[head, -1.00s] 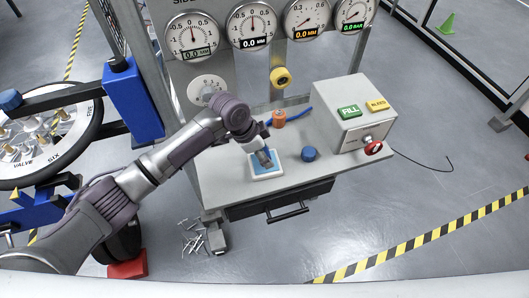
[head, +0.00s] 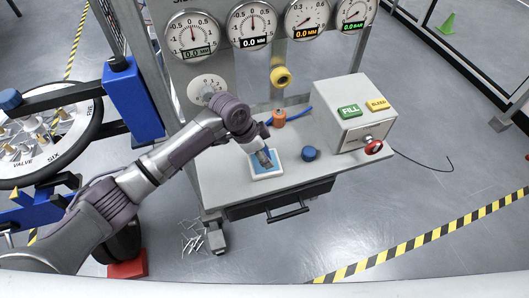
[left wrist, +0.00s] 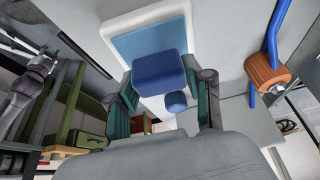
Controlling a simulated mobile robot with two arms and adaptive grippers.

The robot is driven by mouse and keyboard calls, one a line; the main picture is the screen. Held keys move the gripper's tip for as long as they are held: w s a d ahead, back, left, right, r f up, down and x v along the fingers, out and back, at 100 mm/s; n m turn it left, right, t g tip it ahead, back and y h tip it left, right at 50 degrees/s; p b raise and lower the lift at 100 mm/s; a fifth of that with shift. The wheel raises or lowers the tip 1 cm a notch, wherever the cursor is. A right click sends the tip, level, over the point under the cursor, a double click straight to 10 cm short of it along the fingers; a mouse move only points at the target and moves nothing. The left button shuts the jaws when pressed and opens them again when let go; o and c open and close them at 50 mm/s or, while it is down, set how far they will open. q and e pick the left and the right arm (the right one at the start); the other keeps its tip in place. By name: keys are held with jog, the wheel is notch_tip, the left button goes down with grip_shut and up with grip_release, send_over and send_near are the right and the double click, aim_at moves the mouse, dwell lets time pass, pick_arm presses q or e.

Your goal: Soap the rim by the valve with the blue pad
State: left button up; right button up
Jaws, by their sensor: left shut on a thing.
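My left gripper (head: 265,157) is over the white-rimmed tray with a light blue inside (head: 254,174) on the bench. It is shut on the blue pad, which shows between the fingers in the left wrist view (left wrist: 160,75). The tray (left wrist: 104,32) lies just beyond the pad there; I cannot tell whether they touch. The wheel (head: 40,172) is at the far left in the head view, with VALVE and SIX printed on its pale face and several metal fittings in its middle. My right gripper is not in view.
The bench (head: 216,170) also holds a round blue piece (head: 309,154), an orange cylinder (head: 279,119) with a blue hose, and a grey box (head: 351,130) with FILL and BLEED buttons. A blue post (head: 133,100) stands between wheel and bench. Gauges rise behind.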

pick_arm(q)
jog(key=shift+f, duration=0.3)
jog(key=shift+s+f, duration=0.1)
dwell(1.7)
notch_tip(320, 180, up, 7)
jog(key=p, duration=0.7)
dwell(0.4)
dwell(0.4)
